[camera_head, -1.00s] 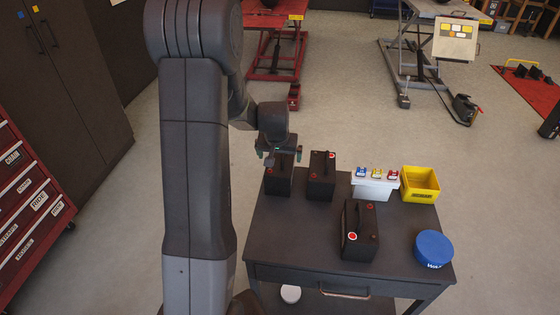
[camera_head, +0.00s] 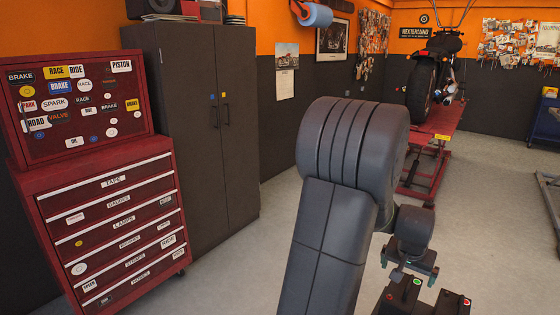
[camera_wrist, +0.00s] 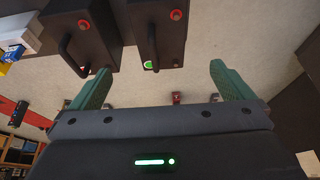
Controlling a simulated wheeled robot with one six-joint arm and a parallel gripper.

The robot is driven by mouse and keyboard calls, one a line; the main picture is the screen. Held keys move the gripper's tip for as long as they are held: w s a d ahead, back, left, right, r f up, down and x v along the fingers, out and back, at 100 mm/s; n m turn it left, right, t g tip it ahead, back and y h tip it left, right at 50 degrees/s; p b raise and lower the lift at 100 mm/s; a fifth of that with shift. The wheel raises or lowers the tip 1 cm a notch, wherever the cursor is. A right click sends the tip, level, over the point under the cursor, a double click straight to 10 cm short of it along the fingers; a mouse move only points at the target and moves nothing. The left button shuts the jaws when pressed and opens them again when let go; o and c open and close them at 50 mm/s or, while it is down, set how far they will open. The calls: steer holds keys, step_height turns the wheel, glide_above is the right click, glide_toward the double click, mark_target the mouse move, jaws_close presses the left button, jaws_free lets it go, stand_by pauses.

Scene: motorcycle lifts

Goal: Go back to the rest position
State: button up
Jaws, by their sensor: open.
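My gripper (camera_head: 410,270) hangs at the lower right in the head view, just above a black battery (camera_head: 402,294). In the wrist view its two green fingers (camera_wrist: 166,86) are spread apart with nothing between them. Two black batteries with handles show beyond the fingers in the wrist view: one with a green-marked terminal (camera_wrist: 158,30) and one to its left (camera_wrist: 84,32). The fingers look apart from both. In the head view another battery (camera_head: 452,304) is at the bottom edge. The table under them is out of the head view.
A red tool chest (camera_head: 110,225) stands at the left beside a dark cabinet (camera_head: 195,130). A motorcycle (camera_head: 432,75) stands on a red lift (camera_head: 428,160) at the back right. Grey floor (camera_head: 270,240) is open between cabinet and lift. A white bin (camera_wrist: 18,35) shows in the wrist view.

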mark_target(403, 289)
steer(key=p+x, duration=0.1)
steer(key=x, duration=1.2)
steer(key=shift+w+d+f, duration=0.15)
steer(key=shift+w+f, duration=0.05)
steer(key=shift+f, duration=0.1)
steer(key=shift+r+p, duration=0.1)
steer(key=shift+p, duration=0.2)
steer(key=shift+w, duration=0.1)
steer(key=shift+r, duration=0.85)
step_height(403, 289, up, 8)
steer(key=shift+f+b, duration=0.1)
steer(key=shift+b, duration=0.4)
steer(key=w+a+f+n, duration=0.1)
steer(key=w+a, duration=0.2)
steer(key=a, duration=0.4)
steer(key=w+a+f+n+y, duration=0.1)
steer(key=w+a+f, duration=0.1)
steer(key=w+a, duration=0.2)
steer(key=a, duration=0.3)
steer(key=shift+w+n, duration=0.3)
steer(key=shift+n, duration=0.1)
stand_by(0.5)
